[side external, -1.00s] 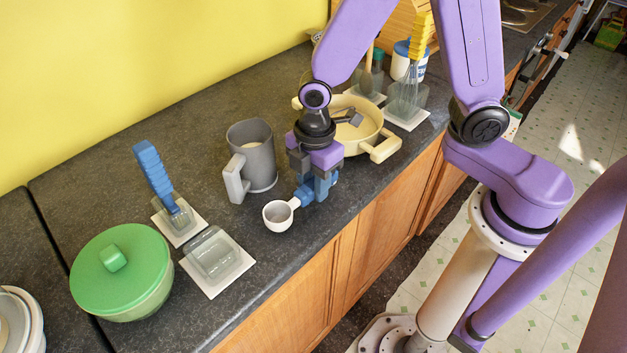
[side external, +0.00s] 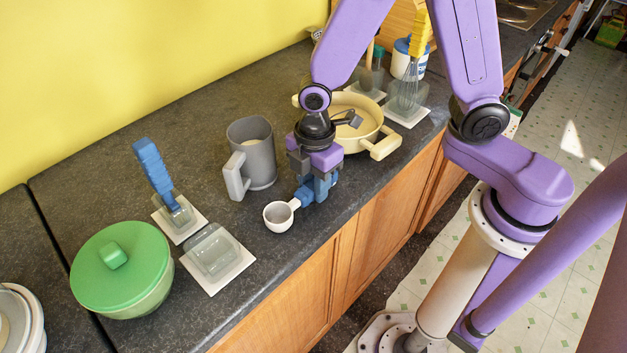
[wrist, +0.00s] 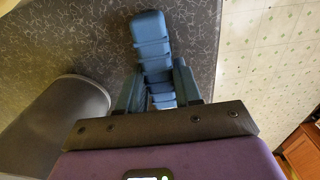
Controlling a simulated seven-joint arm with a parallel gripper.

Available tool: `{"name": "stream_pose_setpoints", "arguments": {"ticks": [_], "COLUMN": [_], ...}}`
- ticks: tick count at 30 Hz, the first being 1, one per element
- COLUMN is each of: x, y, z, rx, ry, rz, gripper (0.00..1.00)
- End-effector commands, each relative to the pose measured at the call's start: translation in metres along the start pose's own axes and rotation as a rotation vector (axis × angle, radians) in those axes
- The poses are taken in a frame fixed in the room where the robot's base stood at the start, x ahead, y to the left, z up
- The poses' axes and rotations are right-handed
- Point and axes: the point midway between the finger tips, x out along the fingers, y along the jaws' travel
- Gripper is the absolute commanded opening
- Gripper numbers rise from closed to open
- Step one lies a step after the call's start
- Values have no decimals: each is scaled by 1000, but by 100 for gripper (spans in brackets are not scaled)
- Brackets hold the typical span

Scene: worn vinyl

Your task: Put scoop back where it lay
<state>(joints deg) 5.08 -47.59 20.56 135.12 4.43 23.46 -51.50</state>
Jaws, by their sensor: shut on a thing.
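The scoop has a white cup (side external: 279,216) and a blue handle, which also shows in the wrist view (wrist: 152,45). My gripper (side external: 312,190) is shut on the blue handle, low over the dark counter near its front edge. The cup points to the left. I cannot tell whether the cup touches the counter. In the wrist view my gripper (wrist: 160,92) has a finger on each side of the handle, and the cup is hidden. A clear holder on a white base (side external: 215,255) stands empty to the left of the scoop.
A grey pitcher (side external: 252,155) stands just behind the scoop. A cream pan (side external: 366,133) is behind my gripper. A blue-handled tool (side external: 155,175) stands in a holder at left, near a green lidded bowl (side external: 120,275). Counter between the cup and the empty holder is clear.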

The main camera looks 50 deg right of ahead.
Motion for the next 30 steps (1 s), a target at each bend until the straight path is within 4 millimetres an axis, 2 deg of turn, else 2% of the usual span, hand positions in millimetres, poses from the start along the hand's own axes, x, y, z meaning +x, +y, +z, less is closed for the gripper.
{"name": "stream_pose_setpoints", "arguments": {"ticks": [12, 13, 15, 16, 30], "x": [2, 2, 2, 2, 2], "y": [0, 0, 0, 0, 0], "z": [0, 0, 0, 0, 0], "rx": [0, 0, 0, 0, 0], "ry": [0, 0, 0, 0, 0], "rz": [0, 0, 0, 0, 0], "gripper": [3, 37, 60, 64, 64]}}
